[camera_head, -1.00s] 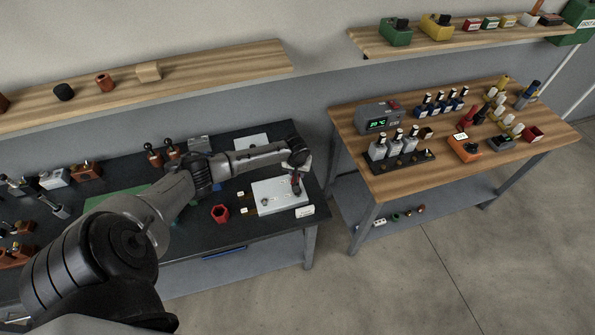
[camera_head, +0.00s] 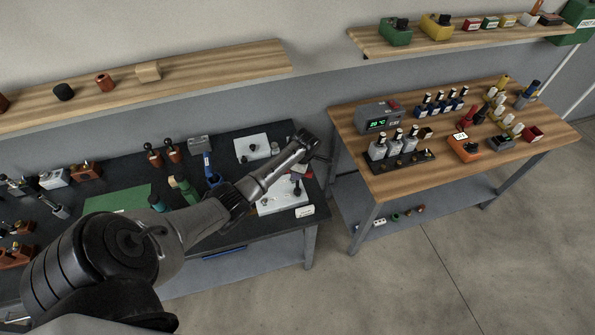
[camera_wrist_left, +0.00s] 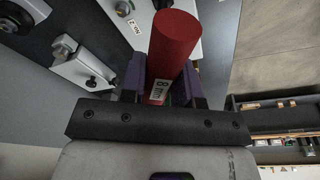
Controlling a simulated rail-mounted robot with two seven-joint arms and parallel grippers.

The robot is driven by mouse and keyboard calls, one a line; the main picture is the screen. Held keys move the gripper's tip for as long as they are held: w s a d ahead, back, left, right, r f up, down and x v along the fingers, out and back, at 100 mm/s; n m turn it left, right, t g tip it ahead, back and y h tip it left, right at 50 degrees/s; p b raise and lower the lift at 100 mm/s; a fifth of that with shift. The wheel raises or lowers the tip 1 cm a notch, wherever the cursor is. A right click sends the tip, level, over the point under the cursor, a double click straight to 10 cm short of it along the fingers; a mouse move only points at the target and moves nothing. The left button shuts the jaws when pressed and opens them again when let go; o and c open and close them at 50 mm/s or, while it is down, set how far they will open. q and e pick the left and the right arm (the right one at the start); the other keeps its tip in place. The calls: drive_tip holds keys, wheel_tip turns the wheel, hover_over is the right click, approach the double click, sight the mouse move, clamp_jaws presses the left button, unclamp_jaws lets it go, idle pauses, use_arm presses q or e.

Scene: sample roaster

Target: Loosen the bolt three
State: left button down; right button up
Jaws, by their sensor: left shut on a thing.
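My left gripper (camera_wrist_left: 160,88) is shut on a red cylindrical tool (camera_wrist_left: 175,45) with an "8 mm" label, held between dark purple fingers. In the head view the gripper (camera_head: 302,160) is above the right end of the black bench, with a bit of red below it. The near white plate (camera_head: 285,206) lies below, partly hidden by my arm; a dark upright bolt (camera_head: 297,190) shows on it. A far white plate (camera_head: 243,144) carries knob-like bolts. The wrist view shows a grey bolt head (camera_wrist_left: 65,46) and a "NO.2" label (camera_wrist_left: 133,28). I cannot tell which is bolt three.
Blue (camera_head: 209,165) and green (camera_head: 184,190) tools stand left of my forearm. A green mat (camera_head: 118,200) lies farther left. The wooden table (camera_head: 450,170) at right holds bottles and a display box (camera_head: 378,120). Open floor lies between bench and table.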

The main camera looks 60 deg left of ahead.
use_arm(q)
drive_tip(key=n, duration=0.5)
drive_tip(key=shift+w+d+n+g+h, duration=0.1)
drive_tip(key=shift+n+g+h, duration=0.2)
drive_tip(key=shift+h, duration=0.1)
drive_tip(key=n+h, duration=0.1)
drive_tip(key=n, duration=0.4)
drive_tip(key=shift+n, duration=0.4)
drive_tip(key=shift+m, duration=0.7)
drive_tip(key=shift+r, duration=0.1)
wheel_tip(320, 180, up, 3)
drive_tip(key=p, duration=0.3)
drive_tip(key=shift+f, duration=0.2)
drive_tip(key=shift+r+p, duration=0.3)
drive_tip(key=shift+p, duration=0.15)
